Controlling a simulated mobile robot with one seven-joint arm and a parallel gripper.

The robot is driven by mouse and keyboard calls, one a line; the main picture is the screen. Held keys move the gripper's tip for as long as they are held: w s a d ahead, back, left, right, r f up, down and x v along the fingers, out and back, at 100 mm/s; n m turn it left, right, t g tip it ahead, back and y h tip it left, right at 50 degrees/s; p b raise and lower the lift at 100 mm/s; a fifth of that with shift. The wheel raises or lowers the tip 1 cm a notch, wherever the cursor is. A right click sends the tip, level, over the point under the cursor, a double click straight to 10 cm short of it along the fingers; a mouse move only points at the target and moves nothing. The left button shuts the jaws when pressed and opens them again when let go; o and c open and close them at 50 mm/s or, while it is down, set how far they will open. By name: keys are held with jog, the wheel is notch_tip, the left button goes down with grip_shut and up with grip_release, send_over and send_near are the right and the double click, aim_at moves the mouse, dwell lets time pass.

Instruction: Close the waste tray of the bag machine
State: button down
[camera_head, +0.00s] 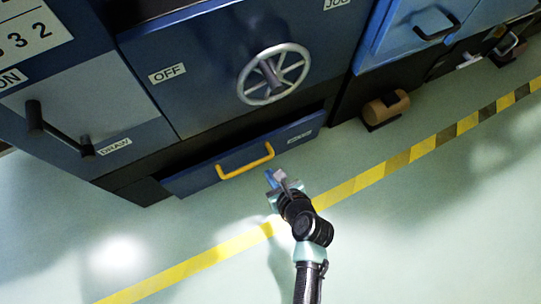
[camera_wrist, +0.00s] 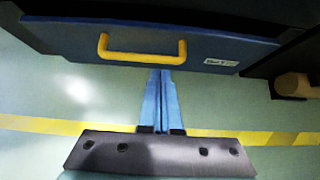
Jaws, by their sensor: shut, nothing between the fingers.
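The waste tray (camera_head: 292,140) is a low blue drawer front with a yellow bar handle (camera_head: 246,161), at the foot of the dark blue bag machine (camera_head: 205,60). A dark gap shows above its front, which seems to stand out a little from the machine. In the wrist view the tray (camera_wrist: 215,48) crosses the top, with the handle (camera_wrist: 142,54) left of centre and a small white label at right. My gripper (camera_head: 275,178) is shut and empty, in front of the tray and just right of the handle. The blue fingers (camera_wrist: 161,78) point at the front; whether they touch it I cannot tell.
A handwheel (camera_head: 273,74) is on the panel above the tray, and a black lever (camera_head: 58,130) juts out at left. A brown roll (camera_head: 386,108) lies low to the right. The pale floor with a yellow stripe (camera_head: 200,262) is clear.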

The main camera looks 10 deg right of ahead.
aim_at(260, 162)
jog(key=b+x, duration=0.4)
jog(key=x, duration=0.3)
jog(key=shift+f, duration=0.3)
jog(key=shift+w+a+b, duration=0.2)
jog(key=shift+w+b, duration=0.25)
jog(key=shift+w, duration=0.15)
jog(key=shift+w+a+b, duration=0.2)
jog(key=shift+w+b, duration=0.25)
jog(key=shift+w, duration=0.15)
jog(key=shift+w+a+r+b, duration=0.1)
jog(key=shift+w+b, duration=0.05)
jog(key=shift+w, duration=0.25)
jog(key=shift+w+a+r+b, duration=0.1)
jog(key=shift+w+a+b, duration=0.05)
jog(key=shift+w, duration=0.25)
jog(key=w, duration=0.2)
jog(key=w+a, duration=0.1)
jog(key=w, duration=0.1)
jog(key=shift+w+a+p, duration=0.25)
jog(key=shift+p, duration=0.1)
jog(key=shift+w+r, duration=0.15)
